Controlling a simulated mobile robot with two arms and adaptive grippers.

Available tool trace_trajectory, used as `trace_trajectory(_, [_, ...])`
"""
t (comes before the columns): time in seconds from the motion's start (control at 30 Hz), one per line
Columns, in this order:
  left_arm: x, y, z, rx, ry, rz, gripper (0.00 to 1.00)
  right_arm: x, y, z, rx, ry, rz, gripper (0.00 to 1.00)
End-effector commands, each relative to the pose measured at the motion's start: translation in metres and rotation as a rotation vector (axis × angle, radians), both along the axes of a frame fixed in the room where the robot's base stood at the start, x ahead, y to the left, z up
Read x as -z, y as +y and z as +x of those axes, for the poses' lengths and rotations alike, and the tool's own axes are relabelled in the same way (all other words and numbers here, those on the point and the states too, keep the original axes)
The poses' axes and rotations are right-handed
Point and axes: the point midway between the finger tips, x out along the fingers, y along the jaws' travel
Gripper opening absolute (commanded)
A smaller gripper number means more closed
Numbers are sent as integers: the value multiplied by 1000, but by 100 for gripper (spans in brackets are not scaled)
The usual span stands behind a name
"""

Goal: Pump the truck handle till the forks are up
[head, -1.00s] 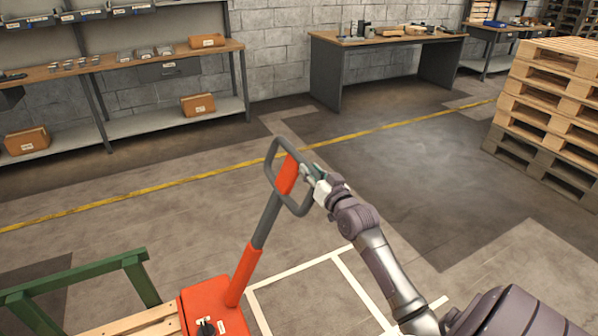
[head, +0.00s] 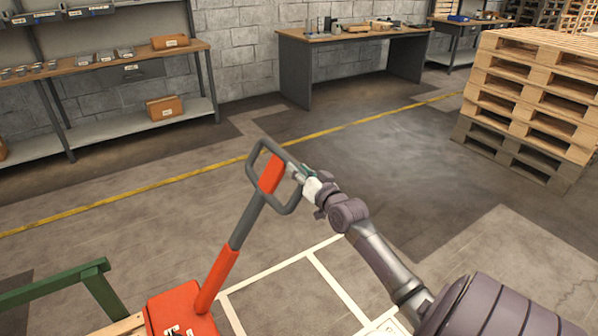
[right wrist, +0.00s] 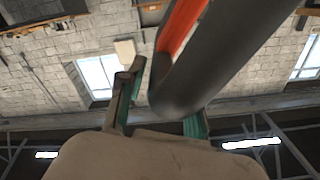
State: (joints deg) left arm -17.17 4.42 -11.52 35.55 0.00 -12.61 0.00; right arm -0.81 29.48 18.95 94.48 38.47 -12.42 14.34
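The truck handle (head: 247,221) is a grey and red shaft with a grey loop at its top. It rises, tilted to the right, from the red truck body (head: 180,312) at the bottom of the head view. My right gripper (head: 299,174) is at the right side of the loop. In the right wrist view, the grey loop bar (right wrist: 222,62) passes between my two green-padded fingers, which look closed around it; the bar partly hides one finger. The forks are not visible. My left gripper is not in view.
A green frame (head: 50,286) and some pale wood stand left of the truck. A pallet stack (head: 530,95) is at the right. A workbench (head: 350,37) and shelving (head: 130,125) line the wall. The floor beyond the handle is clear.

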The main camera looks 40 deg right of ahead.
Motion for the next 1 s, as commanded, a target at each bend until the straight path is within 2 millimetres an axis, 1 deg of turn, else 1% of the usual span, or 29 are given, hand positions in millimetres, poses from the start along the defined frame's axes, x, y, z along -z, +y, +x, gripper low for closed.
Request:
trace_trajectory(0.03, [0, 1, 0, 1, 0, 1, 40, 1, -1, 0, 1, 2, 0, 45])
trace_trajectory(0.1, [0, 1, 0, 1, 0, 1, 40, 1, -1, 0, 1, 3, 0, 54])
trace_trajectory(0.3, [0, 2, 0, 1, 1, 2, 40, 2, 0, 0, 1, 4, 0, 54])
trace_trajectory(0.37, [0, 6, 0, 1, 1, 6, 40, 2, 0, -1, 0, 5, 0, 54])
trace_trajectory(0.47, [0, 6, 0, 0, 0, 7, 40, 3, 1, -5, 0, 5, 0, 54])
trace_trajectory(0.57, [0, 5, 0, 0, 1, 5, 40, 3, 4, -18, 0, 7, -1, 54])
trace_trajectory(0.8, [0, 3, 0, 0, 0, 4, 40, 3, 15, -69, 1, 8, -1, 54])
trace_trajectory(0.9, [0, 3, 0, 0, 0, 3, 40, 3, 19, -88, 1, 6, -2, 54])
trace_trajectory(1.0, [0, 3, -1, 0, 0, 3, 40, 2, 23, -103, 0, 5, -2, 54])
